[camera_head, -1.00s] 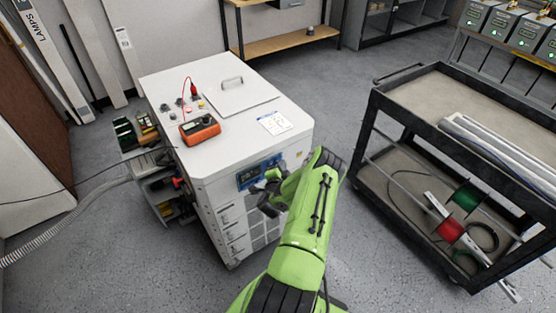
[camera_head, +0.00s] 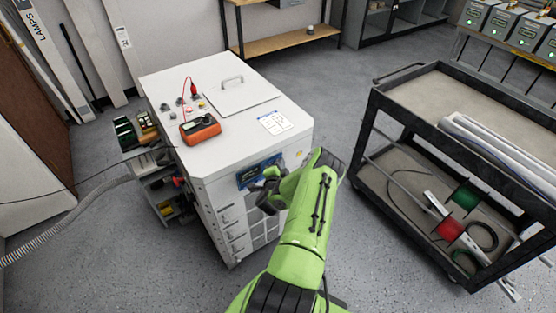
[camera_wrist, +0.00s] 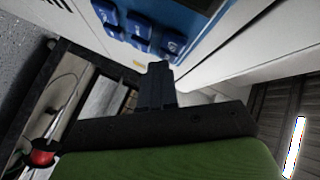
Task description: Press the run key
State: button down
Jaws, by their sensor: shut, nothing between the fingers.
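The blue control panel (camera_head: 250,178) is on the front face of the white cabinet, partly hidden behind my arm in the head view. The wrist view shows the panel (camera_wrist: 192,14) close up, with a row of blue keys along its edge: a left key (camera_wrist: 104,13), a middle key (camera_wrist: 140,28) and a right key (camera_wrist: 173,45). Their markings are too small to read, so I cannot tell which is the run key. My gripper (camera_wrist: 160,68) is shut and empty, its tips just short of the right key. I cannot tell whether they touch it.
The white cabinet (camera_head: 212,95) carries an orange meter (camera_head: 200,129), a paper sheet (camera_head: 275,122) and a handled lid on top. A black cart (camera_head: 392,112) with cable spools stands at right. Grey floor lies between cabinet and cart.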

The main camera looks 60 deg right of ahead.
jog(key=shift+s+a, duration=0.4)
jog(key=shift+s, duration=0.3)
jog(key=shift+s+a+b, duration=0.3)
jog(key=shift+s+a, duration=0.05)
jog(key=shift+s, duration=0.4)
jog(key=shift+s+a+b, duration=0.35)
jog(key=shift+s+a, duration=0.05)
jog(key=shift+s, duration=0.35)
jog(key=shift+s+a+b, duration=0.3)
jog(key=shift+s+a, duration=0.05)
jog(key=shift+s, duration=0.4)
